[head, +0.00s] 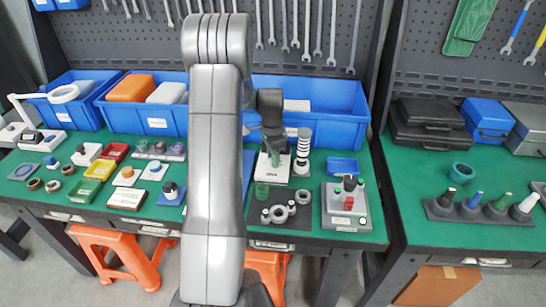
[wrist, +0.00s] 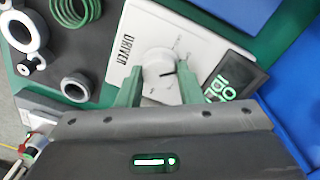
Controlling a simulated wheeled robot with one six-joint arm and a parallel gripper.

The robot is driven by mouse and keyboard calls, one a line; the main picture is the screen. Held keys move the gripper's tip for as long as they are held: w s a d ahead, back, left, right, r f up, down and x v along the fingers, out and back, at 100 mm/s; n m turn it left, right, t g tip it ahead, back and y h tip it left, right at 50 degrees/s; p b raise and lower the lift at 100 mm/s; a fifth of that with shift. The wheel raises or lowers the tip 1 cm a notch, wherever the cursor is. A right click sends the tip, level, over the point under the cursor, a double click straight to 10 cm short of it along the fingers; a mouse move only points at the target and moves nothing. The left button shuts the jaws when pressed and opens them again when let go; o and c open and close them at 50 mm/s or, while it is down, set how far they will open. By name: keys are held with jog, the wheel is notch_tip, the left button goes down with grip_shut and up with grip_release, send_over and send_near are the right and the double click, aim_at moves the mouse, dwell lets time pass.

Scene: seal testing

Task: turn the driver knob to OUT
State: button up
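The white driver box (wrist: 137,22) carries the word DRIVER and a round pale knob (wrist: 157,70) in the wrist view. A short black mark on the knob points to the right in that view; the small labels around it are too small to read. A dark display (wrist: 232,85) with green characters sits beside the knob. My gripper (wrist: 160,80) has its two green fingers on either side of the knob, with narrow gaps appearing between fingers and knob. In the head view my gripper (head: 275,150) is down over the driver box (head: 272,180), and the knob is hidden.
Grey rings (wrist: 75,87) and a green coil (wrist: 78,12) lie beside the box. A black-and-white stack (head: 302,150) stands close to the right of my gripper. Blue bins (head: 335,115) line the back; a grey unit with buttons (head: 345,210) is at front right.

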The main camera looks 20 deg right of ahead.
jog(key=c, duration=0.3)
jog(key=shift+c, duration=0.2)
jog(key=shift+n, duration=0.3)
jog(key=n+b, duration=0.1)
jog(key=n, duration=0.2)
jog(key=shift+n+b, duration=0.65)
jog(key=shift+n, duration=1.45)
jog(key=o, duration=1)
jog(key=shift+c, duration=0.2)
